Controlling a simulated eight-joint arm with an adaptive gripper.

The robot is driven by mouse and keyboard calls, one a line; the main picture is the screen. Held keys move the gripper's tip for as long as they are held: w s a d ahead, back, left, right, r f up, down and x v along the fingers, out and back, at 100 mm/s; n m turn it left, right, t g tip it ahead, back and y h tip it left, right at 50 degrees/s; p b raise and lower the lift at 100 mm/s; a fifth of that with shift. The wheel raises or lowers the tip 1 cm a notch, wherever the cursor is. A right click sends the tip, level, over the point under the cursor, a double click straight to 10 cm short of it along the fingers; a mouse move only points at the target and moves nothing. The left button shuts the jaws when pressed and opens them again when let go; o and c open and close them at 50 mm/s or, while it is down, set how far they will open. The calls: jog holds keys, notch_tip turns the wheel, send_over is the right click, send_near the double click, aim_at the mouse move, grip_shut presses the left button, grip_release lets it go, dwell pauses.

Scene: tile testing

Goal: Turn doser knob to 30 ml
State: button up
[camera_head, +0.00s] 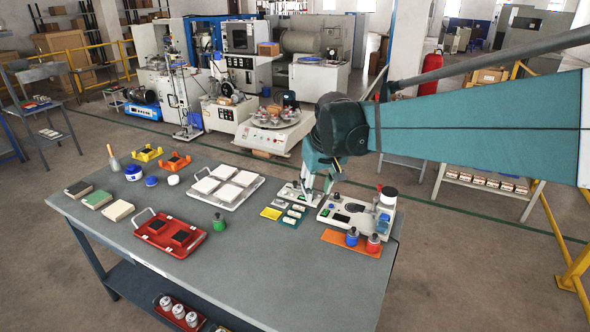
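A white bench device (345,218), apparently the doser, stands at the right end of the grey table. I cannot tell which part is the doser knob, and no scale reading is legible. My teal gripper (317,192) points down at the left end of this device, above or beside a smaller white unit (292,192). It hides part of both. Its fingertips are too small and overlapped to show whether they are open or touching anything.
The table's front middle (290,280) is clear.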

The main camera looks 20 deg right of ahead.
jog(key=w+d+g+p, duration=0.1)
jog(key=w+d+p, duration=0.1)
jog(key=w+d, duration=0.45)
jog(key=g+p, duration=0.3)
jog(key=p, duration=0.4)
send_over(337, 195)
notch_tip(337, 195, down, 16)
jog(key=shift+w+d+f+y, duration=0.3)
jog(key=shift+w+f, duration=0.15)
jog(key=shift+f, duration=0.1)
jog(key=shift+f, duration=3.9)
jog(key=c, duration=0.9)
